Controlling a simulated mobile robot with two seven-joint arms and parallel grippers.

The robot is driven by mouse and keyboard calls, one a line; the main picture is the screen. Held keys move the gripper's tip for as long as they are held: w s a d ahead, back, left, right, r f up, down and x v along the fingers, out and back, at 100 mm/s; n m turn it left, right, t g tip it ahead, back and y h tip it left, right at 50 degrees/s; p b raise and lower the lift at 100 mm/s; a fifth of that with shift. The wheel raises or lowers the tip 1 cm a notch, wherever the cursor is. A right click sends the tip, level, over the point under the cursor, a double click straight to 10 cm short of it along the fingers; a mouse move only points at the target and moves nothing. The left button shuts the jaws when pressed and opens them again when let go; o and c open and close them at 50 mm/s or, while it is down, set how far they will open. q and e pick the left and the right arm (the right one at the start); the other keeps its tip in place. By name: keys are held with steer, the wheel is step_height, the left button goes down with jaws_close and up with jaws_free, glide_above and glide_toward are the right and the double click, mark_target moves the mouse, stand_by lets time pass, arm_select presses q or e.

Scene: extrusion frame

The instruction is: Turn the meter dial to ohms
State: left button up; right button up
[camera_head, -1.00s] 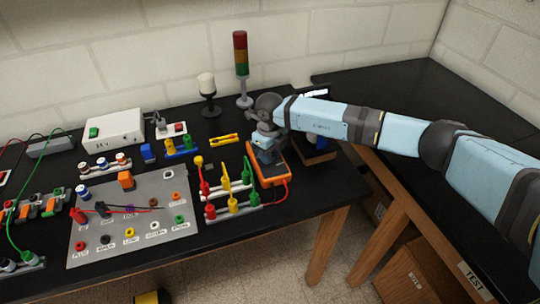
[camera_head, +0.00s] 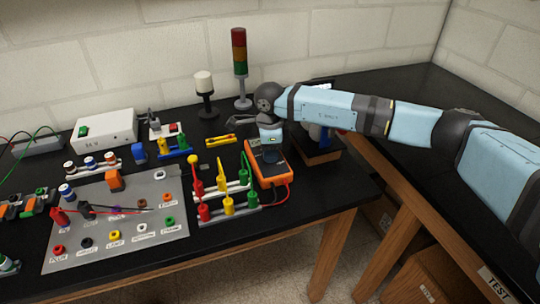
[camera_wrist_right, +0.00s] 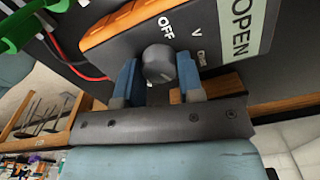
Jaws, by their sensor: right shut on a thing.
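The orange meter (camera_head: 281,174) with a dark face stands on the table at the front right, its upper part partly covered by my right gripper (camera_head: 270,152). In the right wrist view, the grey round dial (camera_wrist_right: 158,63) sits between the two blue fingers of my right gripper (camera_wrist_right: 157,82), which is shut on it. The printed words OFF, V and OHM lie around the dial on the meter face (camera_wrist_right: 131,46). The dial's pointer mark cannot be made out clearly. My left gripper is not in view.
Red, yellow and green plugs (camera_head: 227,205) stand in a rack just left of the meter. Red leads run close to it. A stack light (camera_head: 240,70) and a white-topped lamp (camera_head: 204,90) stand behind. A grey socket panel (camera_head: 110,225) lies left. The table edge is near in front.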

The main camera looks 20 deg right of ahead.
steer(key=shift+n, duration=0.6)
steer(key=o, duration=0.8)
steer(key=shift+o, duration=0.7)
steer(key=shift+r, duration=0.1)
step_height(320, 180, up, 14)
steer(key=b, duration=0.1)
steer(key=shift+f, duration=0.2)
